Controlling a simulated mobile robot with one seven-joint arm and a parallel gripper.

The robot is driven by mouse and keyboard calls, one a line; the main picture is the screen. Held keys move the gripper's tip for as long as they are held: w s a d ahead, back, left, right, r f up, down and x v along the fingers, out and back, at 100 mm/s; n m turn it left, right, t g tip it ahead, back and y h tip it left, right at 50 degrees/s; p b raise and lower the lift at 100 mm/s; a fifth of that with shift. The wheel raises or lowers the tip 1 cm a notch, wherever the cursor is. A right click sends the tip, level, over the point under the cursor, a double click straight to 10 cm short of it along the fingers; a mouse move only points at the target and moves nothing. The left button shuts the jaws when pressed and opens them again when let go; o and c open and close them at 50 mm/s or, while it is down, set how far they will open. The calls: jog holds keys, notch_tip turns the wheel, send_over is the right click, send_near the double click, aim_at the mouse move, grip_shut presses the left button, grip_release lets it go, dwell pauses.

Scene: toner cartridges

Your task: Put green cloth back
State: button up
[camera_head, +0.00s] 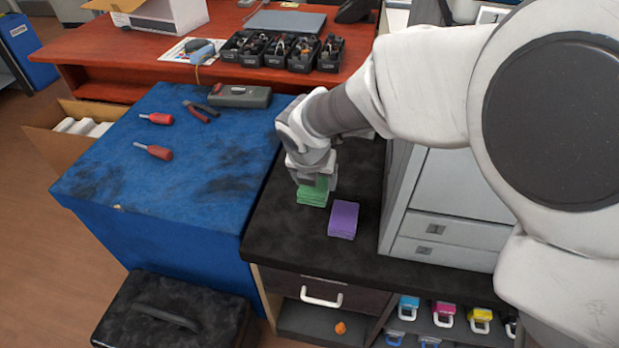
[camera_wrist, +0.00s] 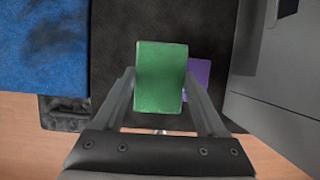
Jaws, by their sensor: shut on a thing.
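The green cloth (camera_head: 313,195) is a folded stack at the black countertop, left of a purple cloth (camera_head: 343,219). My gripper (camera_head: 312,180) is above and around it, pointing down. In the wrist view the green cloth (camera_wrist: 161,77) sits between the two fingers of my gripper (camera_wrist: 162,95), which are shut on it. The purple cloth also shows in the wrist view (camera_wrist: 199,80), partly hidden behind the green one and a finger. I cannot tell whether the green cloth touches the counter.
A grey printer (camera_head: 450,215) stands on the black counter (camera_head: 290,225) at right. A blue-topped bench (camera_head: 180,165) at left holds red screwdrivers (camera_head: 157,118), pliers (camera_head: 201,111) and a multimeter (camera_head: 240,95). Below the counter are a drawer (camera_head: 315,291) and toner cartridges (camera_head: 445,314).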

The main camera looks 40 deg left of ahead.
jog(key=s+a+f, duration=0.1)
jog(key=a, duration=0.1)
jog(key=s+a+f+b, duration=0.1)
jog(key=s+a+f, duration=0.1)
jog(key=s+a+f+b, duration=0.1)
jog(key=a+f, duration=0.1)
jog(key=a, duration=0.1)
jog(key=shift+s, duration=0.2)
jog(key=shift+f+b, duration=1)
jog(key=shift+f, duration=0.95)
jog(key=shift+f, duration=0.15)
jog(key=o, duration=1.1)
jog(key=shift+o, duration=0.2)
jog(key=p+v, duration=0.3)
jog(key=v, duration=0.9)
jog(key=shift+p, duration=0.4)
